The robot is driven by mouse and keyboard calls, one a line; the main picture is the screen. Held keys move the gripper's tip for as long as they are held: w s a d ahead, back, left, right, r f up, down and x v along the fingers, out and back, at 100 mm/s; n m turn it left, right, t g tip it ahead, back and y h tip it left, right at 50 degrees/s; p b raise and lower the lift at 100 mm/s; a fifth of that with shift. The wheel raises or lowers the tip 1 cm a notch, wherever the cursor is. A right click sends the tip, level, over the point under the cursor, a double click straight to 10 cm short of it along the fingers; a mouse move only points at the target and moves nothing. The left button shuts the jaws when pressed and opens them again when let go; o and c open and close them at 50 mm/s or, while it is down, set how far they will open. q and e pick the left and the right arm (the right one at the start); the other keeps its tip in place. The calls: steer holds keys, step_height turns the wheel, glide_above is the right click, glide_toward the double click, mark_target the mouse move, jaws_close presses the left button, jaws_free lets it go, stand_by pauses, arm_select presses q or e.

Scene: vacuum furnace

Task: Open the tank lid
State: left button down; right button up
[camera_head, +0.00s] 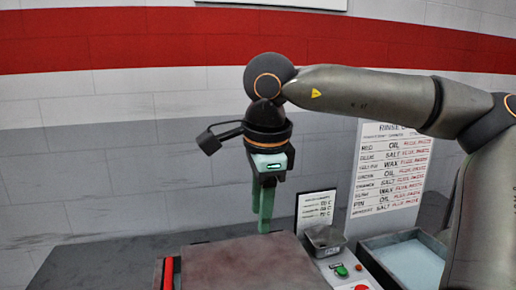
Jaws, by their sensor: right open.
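The tank lid (245,264) is a flat brownish-grey plate at the bottom centre, and it looks shut. Its near part is cut off by the frame's lower edge. A red bar (168,274), perhaps a handle, runs along its left side. My right gripper (263,222) has green fingers that point down above the lid's far edge. It is open and seen nearly side-on, with nothing visible between the fingers. I cannot tell exactly how far it is above the lid. My left gripper does not show.
A small metal container (325,240) stands right of the lid, by a panel with a green button (342,271) and a red button (361,288). A tray of pale liquid (408,262) is farther right. A small sign (316,211) and a large chart (390,175) stand behind. Dark counter (110,262) lies clear at left.

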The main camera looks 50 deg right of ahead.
step_height(320, 180, up, 10)
steer(key=w+d, duration=0.1)
steer(key=shift+w+f, duration=0.15)
steer(key=shift+w, duration=0.2)
stand_by(0.7)
stand_by(0.7)
